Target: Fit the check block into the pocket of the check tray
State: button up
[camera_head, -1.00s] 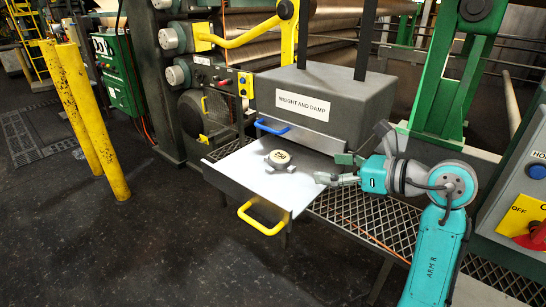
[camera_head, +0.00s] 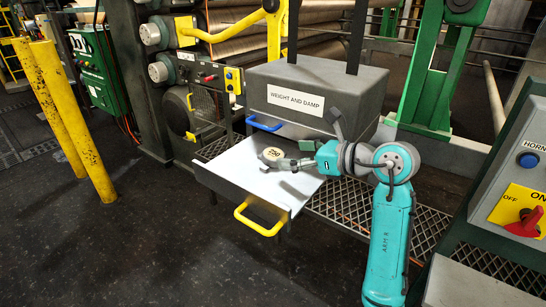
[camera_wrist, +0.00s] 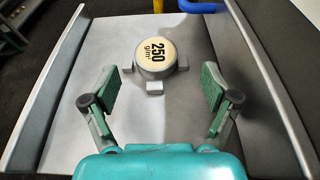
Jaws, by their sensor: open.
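The round grey block with a cream top marked 250 (camera_head: 271,155) sits on a flat pale metal tray (camera_head: 236,168). In the wrist view the block (camera_wrist: 156,50) is upright, with small grey lugs around its base; I cannot tell whether they belong to it or to the tray. My gripper (camera_head: 288,163) is at the right of the block, low over the tray. In the wrist view my gripper (camera_wrist: 159,76) is open, one finger on each side and nearer than the block, with nothing between the fingers. I cannot make out a pocket.
The tray has a yellow handle (camera_head: 261,217) at its front. Behind it stands a grey box labelled WEIGHT AND DAMP (camera_head: 310,98), with a blue handle (camera_head: 265,124) below. A mesh shelf (camera_head: 345,203) lies right of the tray. A control panel (camera_head: 519,190) stands at far right.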

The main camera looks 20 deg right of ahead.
aim_at(276, 155)
jog(key=x, duration=0.4)
jog(key=shift+a+f, duration=0.15)
jog(key=shift+a, duration=0.1)
jog(key=shift+s, duration=0.1)
jog(key=c, duration=1.4)
notch_tip(276, 155, up, 9)
jog(key=shift+r, duration=0.25)
